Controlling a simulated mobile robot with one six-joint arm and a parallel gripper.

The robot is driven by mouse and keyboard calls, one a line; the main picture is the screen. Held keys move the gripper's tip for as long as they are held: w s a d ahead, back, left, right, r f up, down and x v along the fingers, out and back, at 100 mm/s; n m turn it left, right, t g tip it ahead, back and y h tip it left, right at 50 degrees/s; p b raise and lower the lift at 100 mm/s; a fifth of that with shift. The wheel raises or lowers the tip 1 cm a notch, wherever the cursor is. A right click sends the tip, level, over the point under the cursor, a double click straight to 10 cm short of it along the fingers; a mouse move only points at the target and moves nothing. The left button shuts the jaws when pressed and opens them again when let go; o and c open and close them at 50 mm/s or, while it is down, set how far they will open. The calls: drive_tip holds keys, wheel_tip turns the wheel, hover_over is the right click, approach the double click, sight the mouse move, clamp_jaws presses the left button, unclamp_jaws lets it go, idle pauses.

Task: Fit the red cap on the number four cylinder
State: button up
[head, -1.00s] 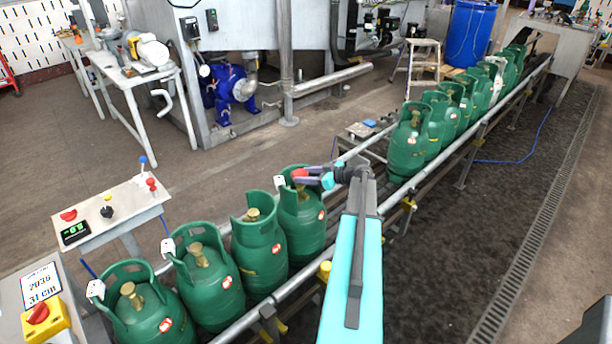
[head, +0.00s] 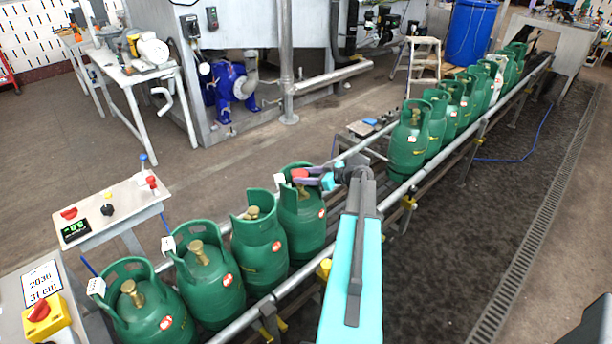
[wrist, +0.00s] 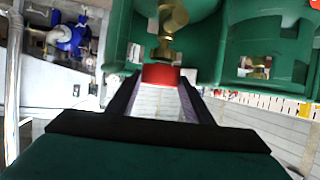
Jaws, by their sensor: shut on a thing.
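The red cap (head: 299,173) is held between the fingertips of my gripper (head: 308,176), at the collar opening of a green gas cylinder (head: 302,225). This cylinder is fourth from the near left end; I cannot read a number on it. In the wrist view, the cap (wrist: 160,75) sits between both fingers of my gripper (wrist: 161,82), in line with the brass valve (wrist: 168,30) and close to its outlet. I cannot tell whether cap and valve touch. In the head view, my gripper hides most of this valve.
Several more green cylinders (head: 258,245) stand in a row on the conveyor, with a guide rail (head: 335,245) along them. A control panel (head: 105,212) stands at left. The conveyor is free of cylinders just right of my gripper. A neighbouring cylinder (wrist: 265,45) shows in the wrist view.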

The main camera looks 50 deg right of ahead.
drive_tip(key=shift+f, duration=0.65)
drive_tip(key=o, duration=1.1)
drive_tip(key=shift+f, duration=0.1)
drive_tip(key=shift+s, duration=0.1)
drive_tip(key=b+v, duration=0.3)
drive_tip(key=v, duration=1)
drive_tip(key=shift+s+r, duration=0.25)
drive_tip(key=shift+r, duration=0.05)
drive_tip(key=shift+s, duration=0.1)
